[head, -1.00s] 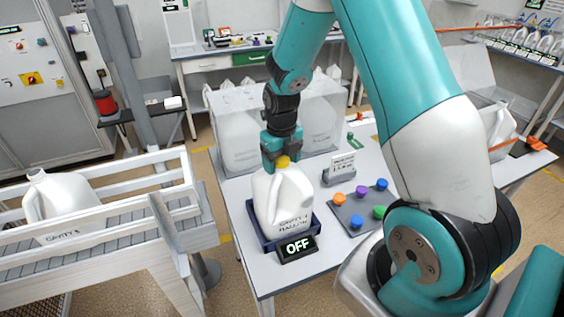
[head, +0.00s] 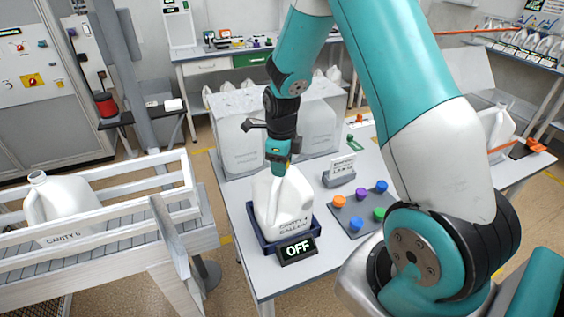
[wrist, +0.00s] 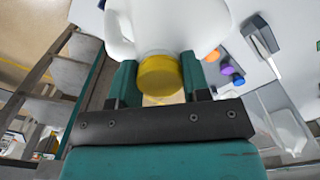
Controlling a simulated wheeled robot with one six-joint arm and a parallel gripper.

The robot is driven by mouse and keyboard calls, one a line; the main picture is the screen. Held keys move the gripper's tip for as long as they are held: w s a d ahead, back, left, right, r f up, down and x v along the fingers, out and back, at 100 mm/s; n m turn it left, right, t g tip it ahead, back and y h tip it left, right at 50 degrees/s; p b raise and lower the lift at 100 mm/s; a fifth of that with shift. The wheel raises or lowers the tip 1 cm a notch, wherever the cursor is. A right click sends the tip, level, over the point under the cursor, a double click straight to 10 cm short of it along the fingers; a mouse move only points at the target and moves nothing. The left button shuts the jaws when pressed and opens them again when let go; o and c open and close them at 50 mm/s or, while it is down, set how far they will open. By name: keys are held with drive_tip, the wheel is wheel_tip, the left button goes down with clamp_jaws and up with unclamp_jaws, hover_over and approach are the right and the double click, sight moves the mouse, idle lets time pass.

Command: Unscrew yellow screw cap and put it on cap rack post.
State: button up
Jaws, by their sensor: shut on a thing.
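The yellow screw cap (wrist: 158,77) is at the neck of the white jug (head: 284,208). The jug stands upright in a dark blue tray (head: 265,243) on the table; it also shows in the wrist view (wrist: 185,22). My gripper (head: 281,166) is above the jug, pointing down. In the wrist view my gripper (wrist: 158,82) has its fingers shut on the cap's two sides. I cannot tell how loose the cap is. The cap rack (head: 353,212) is a grey plate right of the jug, bearing orange, purple, blue and green caps.
An "OFF" display (head: 298,249) stands in front of the tray. A small sign (head: 340,171) stands behind the rack. A large clear box (head: 235,135) with jugs is behind. Another white jug (head: 62,205) sits on the railed conveyor (head: 120,238) at left.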

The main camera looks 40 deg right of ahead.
drive_tip(key=o, duration=1.4)
drive_tip(key=shift+c, duration=0.2)
drive_tip(key=shift+r+p, duration=1)
drive_tip(key=shift+r, duration=0.25)
drive_tip(key=m, duration=0.5)
drive_tip(key=shift+m, duration=0.4)
drive_tip(key=shift+f, duration=0.1)
